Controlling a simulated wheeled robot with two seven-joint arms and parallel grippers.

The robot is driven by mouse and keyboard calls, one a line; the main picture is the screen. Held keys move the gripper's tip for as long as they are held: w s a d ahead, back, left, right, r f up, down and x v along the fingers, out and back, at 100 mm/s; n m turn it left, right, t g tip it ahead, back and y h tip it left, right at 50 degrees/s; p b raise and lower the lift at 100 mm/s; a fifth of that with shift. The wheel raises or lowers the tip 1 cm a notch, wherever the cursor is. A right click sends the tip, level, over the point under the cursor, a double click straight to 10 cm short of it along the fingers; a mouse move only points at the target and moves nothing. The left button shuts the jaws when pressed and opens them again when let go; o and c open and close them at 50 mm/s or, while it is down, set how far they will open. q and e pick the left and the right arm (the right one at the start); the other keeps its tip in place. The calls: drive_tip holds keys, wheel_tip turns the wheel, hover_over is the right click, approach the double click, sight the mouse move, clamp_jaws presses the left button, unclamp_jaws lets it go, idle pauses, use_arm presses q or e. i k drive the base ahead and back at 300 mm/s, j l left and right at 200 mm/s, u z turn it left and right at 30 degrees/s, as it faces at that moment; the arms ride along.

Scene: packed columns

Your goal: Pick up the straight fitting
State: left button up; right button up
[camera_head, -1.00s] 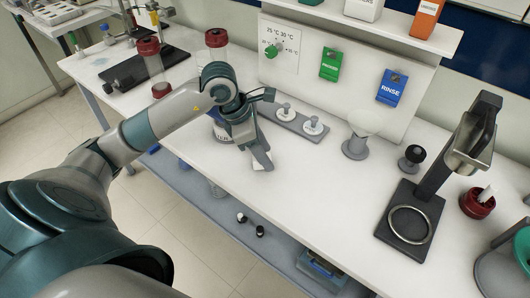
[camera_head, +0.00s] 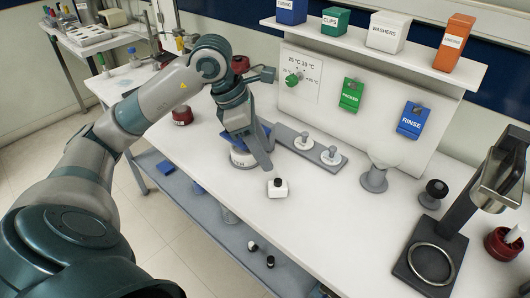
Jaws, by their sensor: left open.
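No part is plainly marked as the straight fitting. A small white block with a black top (camera_head: 278,190) stands on the white bench near its front edge. My left gripper (camera_head: 268,170) points down just above and behind this block, with its fingertips close to the black top; I cannot tell whether they touch. The gripper is open, though its finger gap hardly shows from this side. Two small black-and-white parts (camera_head: 253,246) lie on the lower shelf below the bench; whether one is the fitting is unclear. My right gripper is not in view.
A blue-and-white device (camera_head: 243,158) stands behind my left gripper. A grey plate with two white pegs (camera_head: 308,148) lies right of it. A grey funnel stand (camera_head: 374,180) and a dark ring stand (camera_head: 432,258) are farther right. The bench front between is clear.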

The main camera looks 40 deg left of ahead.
sight(271, 259)
drive_tip(key=u, duration=1.1)
